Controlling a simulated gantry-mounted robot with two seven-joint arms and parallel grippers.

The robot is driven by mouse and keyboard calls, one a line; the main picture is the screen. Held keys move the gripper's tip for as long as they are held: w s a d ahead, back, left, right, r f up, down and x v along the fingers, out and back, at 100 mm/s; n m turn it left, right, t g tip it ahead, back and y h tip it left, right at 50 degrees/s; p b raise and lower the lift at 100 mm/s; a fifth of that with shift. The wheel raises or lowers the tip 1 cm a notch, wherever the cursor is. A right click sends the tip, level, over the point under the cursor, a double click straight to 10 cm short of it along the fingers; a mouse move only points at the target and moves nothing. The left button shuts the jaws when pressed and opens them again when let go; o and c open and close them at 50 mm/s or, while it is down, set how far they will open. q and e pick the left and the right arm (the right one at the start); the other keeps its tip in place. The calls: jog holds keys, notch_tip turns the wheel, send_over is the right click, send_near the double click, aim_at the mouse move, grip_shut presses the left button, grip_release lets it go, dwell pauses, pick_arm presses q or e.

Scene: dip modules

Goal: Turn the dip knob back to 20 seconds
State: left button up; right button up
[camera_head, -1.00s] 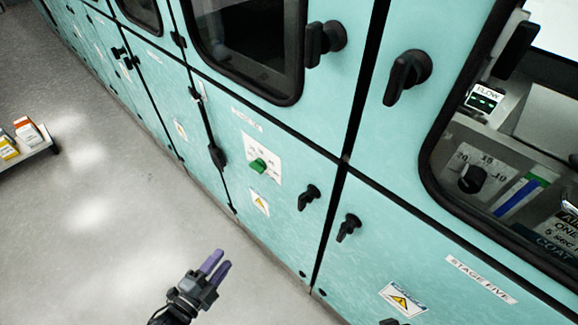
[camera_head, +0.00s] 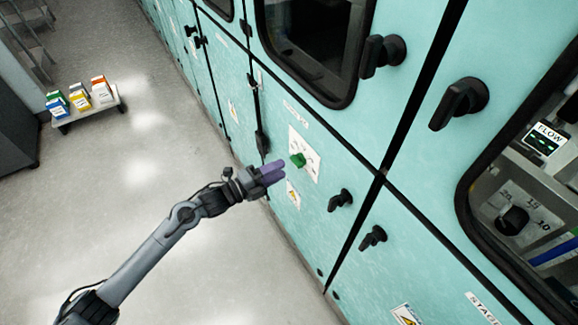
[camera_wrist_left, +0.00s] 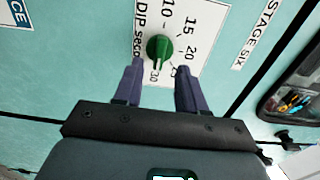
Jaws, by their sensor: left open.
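The green dip knob (camera_head: 298,160) sits on a white dial plate (camera_head: 305,148) on the teal cabinet front. In the left wrist view the green knob (camera_wrist_left: 159,48) is ringed by the marks 10, 15, 20 and 30, with the mark between 20 and 30 partly hidden by a finger. Its ridge seems to line up toward 30. My left gripper (camera_head: 279,171) reaches in from the left, its purple fingers close to the knob. In the left wrist view the fingers (camera_wrist_left: 158,80) are apart, with the knob just beyond the gap between them; contact is not visible. My right gripper is not in view.
Black door handles (camera_head: 341,200) and (camera_head: 374,238) stick out to the right of the dial. A warning label (camera_head: 293,195) is below it. A black knob (camera_head: 512,221) shows behind the right window. A low cart (camera_head: 118,99) with colored boxes stands at left; the floor between is clear.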

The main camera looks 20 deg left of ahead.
aim_at(293, 163)
pick_arm(q)
jog(key=shift+x, duration=2.2)
jog(key=shift+c, duration=0.3)
grip_shut()
